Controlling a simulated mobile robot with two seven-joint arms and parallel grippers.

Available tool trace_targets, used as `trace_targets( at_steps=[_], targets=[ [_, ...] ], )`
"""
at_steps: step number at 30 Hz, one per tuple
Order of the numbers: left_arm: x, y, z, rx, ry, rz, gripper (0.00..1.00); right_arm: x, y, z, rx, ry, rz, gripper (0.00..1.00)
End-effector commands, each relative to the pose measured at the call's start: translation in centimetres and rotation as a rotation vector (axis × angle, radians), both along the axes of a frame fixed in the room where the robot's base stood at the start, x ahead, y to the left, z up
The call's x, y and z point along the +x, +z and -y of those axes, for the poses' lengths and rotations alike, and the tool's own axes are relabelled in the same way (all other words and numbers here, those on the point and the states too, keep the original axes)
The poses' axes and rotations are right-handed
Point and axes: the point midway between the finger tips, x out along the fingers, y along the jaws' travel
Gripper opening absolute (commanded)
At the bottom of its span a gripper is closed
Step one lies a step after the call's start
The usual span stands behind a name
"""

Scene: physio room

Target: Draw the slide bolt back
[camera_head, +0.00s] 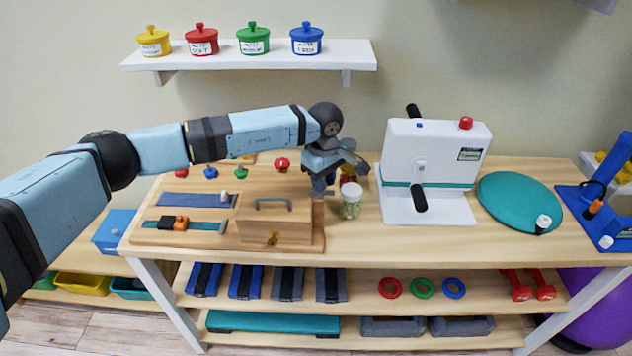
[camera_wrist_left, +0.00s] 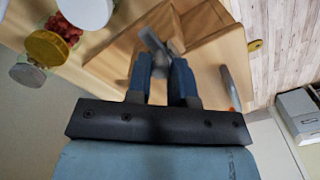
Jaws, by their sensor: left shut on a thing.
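A wooden box (camera_head: 275,222) with a grey handle (camera_head: 273,203) on top stands on a board at the front of the bench. My left gripper (camera_head: 320,186) reaches down at the right end of this box. In the left wrist view its two blue fingers (camera_wrist_left: 161,75) are shut on a grey metal piece (camera_wrist_left: 153,42) beside the wooden box (camera_wrist_left: 205,25), which looks like the slide bolt. In the head view the gripper hides the bolt, and how far it is drawn cannot be told. My right gripper is not in view.
A white-lidded jar (camera_head: 351,200) stands close to the right of the gripper. A white machine (camera_head: 437,150) with black handles and a teal disc (camera_head: 519,203) are further right. Coloured knobs and strips lie on the board to the left. Coloured pots stand on a wall shelf (camera_head: 250,60) above.

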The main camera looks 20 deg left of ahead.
Motion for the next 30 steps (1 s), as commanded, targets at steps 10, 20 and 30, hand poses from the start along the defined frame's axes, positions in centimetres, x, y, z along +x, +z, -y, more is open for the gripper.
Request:
trace_targets(
  at_steps=[10, 20, 30],
  targets=[
    [0.4, 0.1, 1.6, -0.006, -0.003, 0.003, 0.00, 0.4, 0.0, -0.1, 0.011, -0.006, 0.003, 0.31],
    [0.4, 0.1, 1.5, -0.003, -0.002, 0.002, 0.46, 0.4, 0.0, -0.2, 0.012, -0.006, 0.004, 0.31],
    [0.4, 3.8, 1.5, -0.003, -0.003, 0.005, 0.46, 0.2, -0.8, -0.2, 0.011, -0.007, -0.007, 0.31]
  ],
)
